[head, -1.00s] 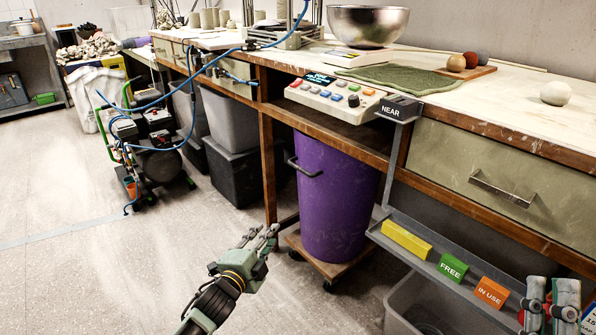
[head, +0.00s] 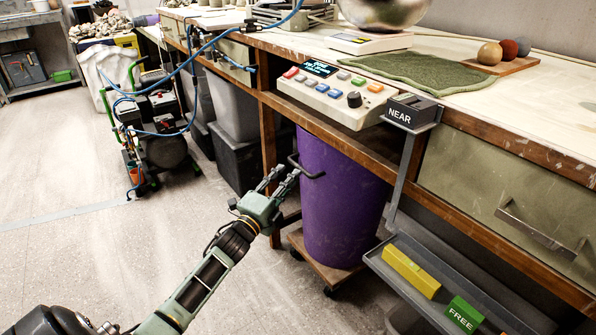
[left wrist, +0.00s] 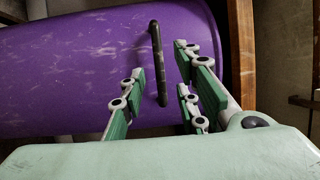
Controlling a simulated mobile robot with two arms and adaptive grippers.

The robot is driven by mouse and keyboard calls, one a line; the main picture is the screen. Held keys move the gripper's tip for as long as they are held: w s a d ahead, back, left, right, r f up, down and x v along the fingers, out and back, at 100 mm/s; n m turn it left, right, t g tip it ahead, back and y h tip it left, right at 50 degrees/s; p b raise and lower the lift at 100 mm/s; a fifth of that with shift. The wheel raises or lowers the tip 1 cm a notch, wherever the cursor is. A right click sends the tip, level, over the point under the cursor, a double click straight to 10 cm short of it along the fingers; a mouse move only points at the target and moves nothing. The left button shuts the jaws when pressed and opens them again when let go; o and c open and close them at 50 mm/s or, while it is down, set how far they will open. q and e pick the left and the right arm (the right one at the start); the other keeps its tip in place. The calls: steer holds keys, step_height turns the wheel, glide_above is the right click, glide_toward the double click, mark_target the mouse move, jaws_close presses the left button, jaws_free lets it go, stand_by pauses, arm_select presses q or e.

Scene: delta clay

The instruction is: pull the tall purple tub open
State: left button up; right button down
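The tall purple tub (head: 340,205) stands upright under the workbench on a wooden dolly (head: 322,268). Its dark bar handle (head: 306,172) is on the side facing my left arm. In the left wrist view the tub (left wrist: 75,70) fills much of the picture and the handle (left wrist: 155,38) lies across the gap between my fingers. My left gripper (head: 284,176) is open at the handle, its fingertips on either side of it in the left wrist view (left wrist: 160,80). I cannot tell whether a finger touches the handle. My right gripper is out of view.
A wooden bench post (head: 268,140) stands just left of the tub. A grey shelf with a yellow block (head: 411,271) and a green FREE sign (head: 463,314) is at its right. Grey and black bins (head: 238,160) are behind on the left.

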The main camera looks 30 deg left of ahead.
arm_select(q)
steer(key=shift+w+r+b, duration=0.2)
steer(key=shift+w+b, duration=0.15)
steer(key=shift+w, duration=0.9)
steer(key=shift+w+r+b, duration=0.15)
steer(key=shift+w+b, duration=0.15)
steer(key=shift+w, duration=0.9)
steer(key=shift+c, duration=0.5)
jaws_close()
